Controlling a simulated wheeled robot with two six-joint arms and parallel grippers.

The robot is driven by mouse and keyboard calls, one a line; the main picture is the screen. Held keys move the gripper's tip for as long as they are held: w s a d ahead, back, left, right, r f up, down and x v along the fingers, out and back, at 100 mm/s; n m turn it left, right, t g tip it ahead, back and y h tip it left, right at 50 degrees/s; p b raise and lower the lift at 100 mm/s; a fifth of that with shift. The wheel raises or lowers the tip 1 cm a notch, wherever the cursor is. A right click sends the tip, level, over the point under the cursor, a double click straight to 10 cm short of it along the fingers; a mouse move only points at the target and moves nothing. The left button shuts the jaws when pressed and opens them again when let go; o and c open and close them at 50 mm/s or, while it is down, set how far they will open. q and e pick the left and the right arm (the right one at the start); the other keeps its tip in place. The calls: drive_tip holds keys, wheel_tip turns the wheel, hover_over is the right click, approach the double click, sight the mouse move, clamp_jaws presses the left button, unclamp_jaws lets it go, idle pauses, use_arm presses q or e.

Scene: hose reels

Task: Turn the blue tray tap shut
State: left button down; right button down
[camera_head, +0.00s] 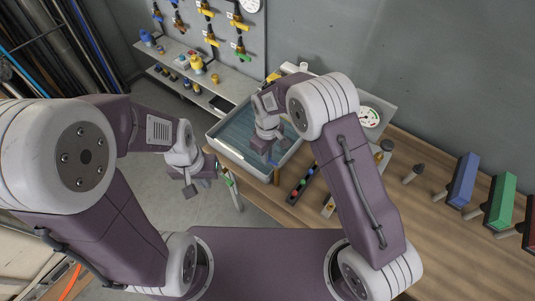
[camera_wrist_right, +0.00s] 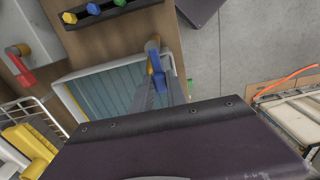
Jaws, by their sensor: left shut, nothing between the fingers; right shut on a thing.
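The blue tap (camera_wrist_right: 158,70) stands at the edge of the grey-rimmed tray in the right wrist view. Its blue handle is between the fingertips of my right gripper (camera_wrist_right: 160,86), which is shut on it. In the head view my right gripper (camera_head: 268,156) is at the near right side of the tray (camera_head: 216,143), and I cannot make out the tap there. The tray also shows in the right wrist view (camera_wrist_right: 68,78), with a blue ribbed floor. My left gripper (camera_head: 192,189) is shut and empty, left of the tray and clear of it.
A dark rack with coloured knobs (camera_head: 303,184) lies on the wooden bench (camera_head: 395,222) right of the tray. Blue (camera_head: 463,180) and green (camera_head: 501,202) blocks stand farther right. A shelf (camera_head: 175,66) with fittings is behind. Floor is open left of the tray.

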drive_tip(key=c, duration=1.6)
unclamp_jaws()
drive_tip(key=shift+w+a+r, duration=0.1)
drive_tip(key=shift+w+r, duration=0.1)
drive_tip(key=shift+o, duration=1.4)
drive_tip(key=shift+f, duration=0.1)
drive_tip(key=shift+r, duration=0.3)
wheel_tip(320, 180, up, 8)
drive_tip(key=b, duration=0.2)
drive_tip(key=shift+r, duration=0.25)
